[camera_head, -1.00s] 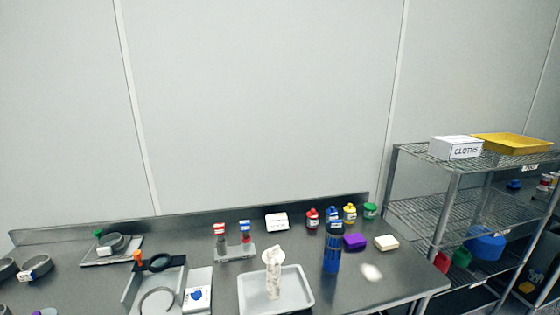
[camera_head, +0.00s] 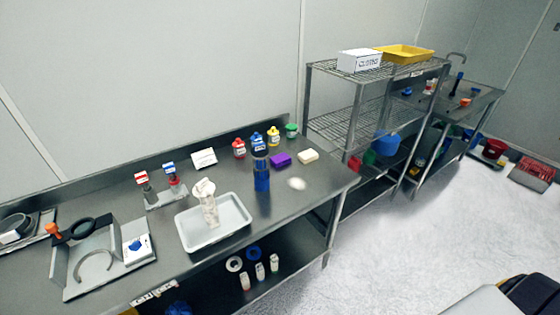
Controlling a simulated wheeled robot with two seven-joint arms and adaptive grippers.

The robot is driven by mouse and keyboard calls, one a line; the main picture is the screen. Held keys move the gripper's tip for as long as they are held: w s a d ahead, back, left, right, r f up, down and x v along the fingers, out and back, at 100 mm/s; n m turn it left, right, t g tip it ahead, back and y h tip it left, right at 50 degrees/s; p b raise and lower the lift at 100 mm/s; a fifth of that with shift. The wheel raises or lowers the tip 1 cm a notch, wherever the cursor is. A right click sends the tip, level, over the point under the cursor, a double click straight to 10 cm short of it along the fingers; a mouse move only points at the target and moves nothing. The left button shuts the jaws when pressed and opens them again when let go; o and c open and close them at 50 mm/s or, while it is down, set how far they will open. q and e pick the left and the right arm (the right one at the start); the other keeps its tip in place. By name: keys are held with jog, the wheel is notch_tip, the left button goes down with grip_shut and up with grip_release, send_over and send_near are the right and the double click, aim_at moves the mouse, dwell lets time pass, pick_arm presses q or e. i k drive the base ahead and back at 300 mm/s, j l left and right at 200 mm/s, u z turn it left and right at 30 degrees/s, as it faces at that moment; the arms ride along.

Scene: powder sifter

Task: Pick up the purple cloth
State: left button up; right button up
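A small purple block-like item (camera_head: 280,159), which looks like the purple cloth, lies on the steel table (camera_head: 120,188) near its back right. It sits between a dark blue cylinder (camera_head: 262,178) and a cream block (camera_head: 308,156). A white box labelled CLOTHS (camera_head: 360,61) stands on the top shelf of the wire rack; its contents are hidden. Neither of my grippers shows in the head view.
A white tray (camera_head: 240,238) holding a pale bottle stands on the table front. Several small coloured jars line the back edge. A wire rack (camera_head: 335,122) with a yellow tray (camera_head: 405,53) stands right of the table. Open floor (camera_head: 400,245) lies at the right.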

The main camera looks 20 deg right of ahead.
aim_at(281, 159)
jog(key=i+l+u, duration=0.1)
jog(key=l+u, duration=0.35)
jog(key=l, duration=0.45)
jog(key=l+u, duration=0.45)
jog(key=l, duration=0.4)
jog(key=k, duration=0.05)
